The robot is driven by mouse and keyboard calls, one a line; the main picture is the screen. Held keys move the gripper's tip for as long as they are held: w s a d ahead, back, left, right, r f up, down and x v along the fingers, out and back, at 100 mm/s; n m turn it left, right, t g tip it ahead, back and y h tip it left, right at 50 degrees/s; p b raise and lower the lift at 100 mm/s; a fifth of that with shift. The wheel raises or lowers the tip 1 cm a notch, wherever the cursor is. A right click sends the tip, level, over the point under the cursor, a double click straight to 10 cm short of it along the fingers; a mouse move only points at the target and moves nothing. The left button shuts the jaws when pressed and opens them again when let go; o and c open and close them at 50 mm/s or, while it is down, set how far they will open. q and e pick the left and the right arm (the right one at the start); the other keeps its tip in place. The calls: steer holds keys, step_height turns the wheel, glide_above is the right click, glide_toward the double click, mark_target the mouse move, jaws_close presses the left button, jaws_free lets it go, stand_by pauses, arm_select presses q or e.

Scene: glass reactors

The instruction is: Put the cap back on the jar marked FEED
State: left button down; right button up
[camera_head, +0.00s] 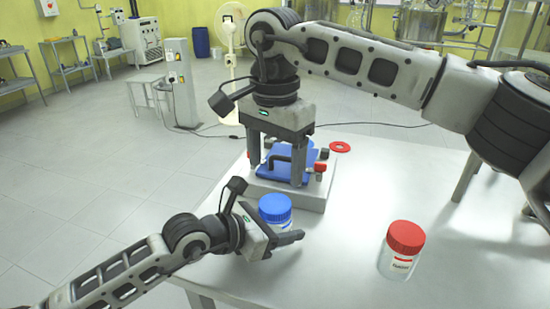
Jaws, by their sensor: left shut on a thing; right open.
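A jar with a blue top (275,209) is at the front left edge of the white table. My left gripper (282,238) is shut on this jar; its lower body is mostly hidden by the fingers. A clear jar with a red cap (404,239) stands upright to the right, apart from both grippers. Its white label is too small to read surely. My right gripper (278,172) is open, pointing down over a blue-topped device. I cannot tell which jar is marked FEED.
The device has a pale base (312,200), a blue plate, a black handle and red knobs, partly hidden by my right gripper. A flat red ring (340,147) lies behind it on the table (345,255). The table's middle and right are mostly clear.

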mark_target(275, 204)
steer(key=shift+f, duration=4)
steer(key=c, duration=1)
steer(key=m, duration=0.9)
steer(key=shift+m, duration=0.4)
steer(key=o, duration=1.1)
